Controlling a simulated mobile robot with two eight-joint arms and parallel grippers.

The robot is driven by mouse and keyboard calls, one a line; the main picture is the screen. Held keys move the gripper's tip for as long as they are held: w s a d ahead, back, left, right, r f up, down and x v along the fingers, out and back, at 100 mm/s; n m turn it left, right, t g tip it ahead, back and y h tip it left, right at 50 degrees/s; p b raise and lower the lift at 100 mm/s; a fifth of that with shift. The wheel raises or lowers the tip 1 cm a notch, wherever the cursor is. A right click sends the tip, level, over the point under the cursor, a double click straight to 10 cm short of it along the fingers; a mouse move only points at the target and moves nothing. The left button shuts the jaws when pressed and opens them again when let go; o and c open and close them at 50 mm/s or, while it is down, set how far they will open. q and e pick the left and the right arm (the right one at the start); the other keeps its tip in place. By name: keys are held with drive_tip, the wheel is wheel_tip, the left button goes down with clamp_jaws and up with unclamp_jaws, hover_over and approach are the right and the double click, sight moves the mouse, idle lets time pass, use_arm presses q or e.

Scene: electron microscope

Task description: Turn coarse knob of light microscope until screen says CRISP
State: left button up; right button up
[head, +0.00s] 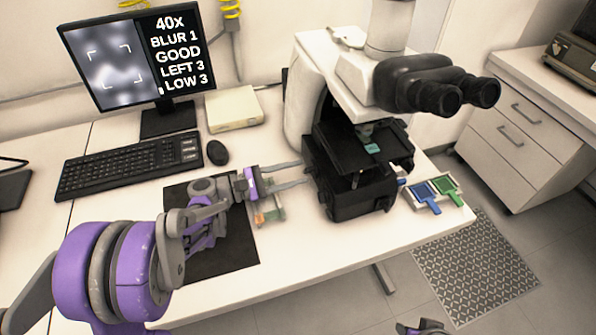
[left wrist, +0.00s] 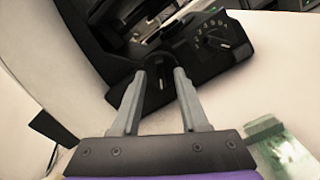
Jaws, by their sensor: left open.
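The light microscope (head: 310,75) stands on the white table, with a black lower body. The screen (head: 135,55) at the back left reads "40x BLUR 1 GOOD LEFT 3 LOW 3" beside a blurry grey picture. My left gripper (head: 303,173) is open, its two fingers pointing right at the microscope's black side. In the left wrist view, a dark round knob (left wrist: 157,92) lies between the open fingers (left wrist: 160,75); I cannot tell whether they touch it. A numbered dial (left wrist: 215,42) is right of it. A small part of my right gripper (head: 422,327) shows at the bottom edge; its fingers are unclear.
A keyboard (head: 130,165), a mouse (head: 217,152) and a white box (head: 234,108) lie behind my left arm. A black mat (head: 235,245) lies under it. Blue (head: 425,192) and green (head: 446,187) slide-like pieces lie right of the microscope, near the table edge.

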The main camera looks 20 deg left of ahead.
use_arm(q)
drive_tip(key=v, duration=0.9)
drive_tip(key=shift+s+a, duration=0.2)
drive_tip(key=shift+a, duration=0.05)
drive_tip(key=shift+p, duration=0.35)
idle(0.8)
drive_tip(key=shift+w+p, duration=0.1)
drive_tip(key=shift+p, duration=0.2)
drive_tip(key=shift+w+d+f, duration=0.15)
drive_tip(key=shift+w+d, duration=0.05)
drive_tip(key=x, duration=1)
drive_tip(key=shift+w+d, duration=0.1)
drive_tip(key=shift+d, duration=0.05)
clamp_jaws()
